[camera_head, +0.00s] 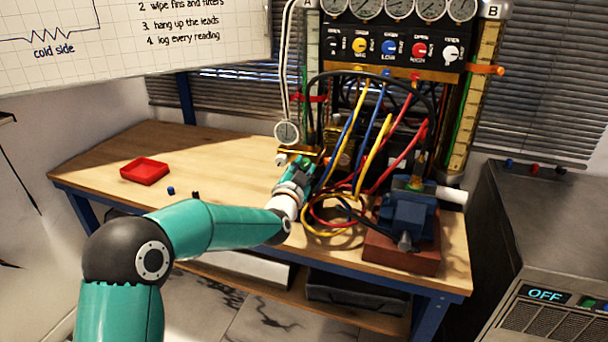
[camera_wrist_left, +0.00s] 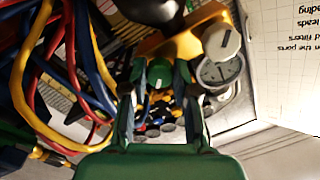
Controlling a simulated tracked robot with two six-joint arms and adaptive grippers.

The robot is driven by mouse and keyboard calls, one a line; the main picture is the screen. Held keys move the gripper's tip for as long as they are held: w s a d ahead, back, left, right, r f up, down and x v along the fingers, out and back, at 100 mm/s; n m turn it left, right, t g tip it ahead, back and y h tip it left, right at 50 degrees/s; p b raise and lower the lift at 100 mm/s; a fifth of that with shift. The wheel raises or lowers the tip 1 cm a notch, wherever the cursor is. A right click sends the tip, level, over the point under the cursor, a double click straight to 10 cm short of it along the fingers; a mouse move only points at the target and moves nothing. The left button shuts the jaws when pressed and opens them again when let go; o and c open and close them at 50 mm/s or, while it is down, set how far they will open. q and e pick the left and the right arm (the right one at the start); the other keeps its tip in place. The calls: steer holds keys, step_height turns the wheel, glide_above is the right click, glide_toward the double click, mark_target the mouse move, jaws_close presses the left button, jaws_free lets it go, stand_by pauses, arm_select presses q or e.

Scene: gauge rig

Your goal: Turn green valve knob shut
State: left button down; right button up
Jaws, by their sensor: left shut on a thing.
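The green valve knob (camera_wrist_left: 159,76) sits between the two fingers of my left gripper (camera_wrist_left: 157,80) in the left wrist view, with a pale mark on its face. My left gripper (camera_head: 303,168) reaches the brass manifold (camera_head: 297,150) at the left of the gauge rig in the head view. It is shut on the knob. In the head view the gripper and hoses crowd the knob, so its turn cannot be read there. A round gauge (camera_wrist_left: 218,70) and a white cap (camera_wrist_left: 221,41) are beside the knob in the wrist view. My right gripper is not in view.
Yellow, blue and red hoses (camera_head: 368,155) hang and coil right of the gripper. A blue vise (camera_head: 408,215) stands at the bench's right. A red tray (camera_head: 144,171) and a small blue cube (camera_head: 171,190) lie left, where the bench is mostly clear.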

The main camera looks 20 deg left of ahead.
arm_select(q)
steer(key=m, duration=0.4)
steer(key=shift+d+m, duration=0.1)
steer(key=shift+m, duration=0.2)
steer(key=m, duration=0.3)
steer(key=shift+m, duration=0.4)
steer(key=shift+f+m, duration=0.1)
steer(key=shift+m, duration=0.4)
steer(key=shift+d+f, duration=0.1)
steer(key=c, duration=0.9)
jaws_free()
steer(key=shift+s, duration=0.15)
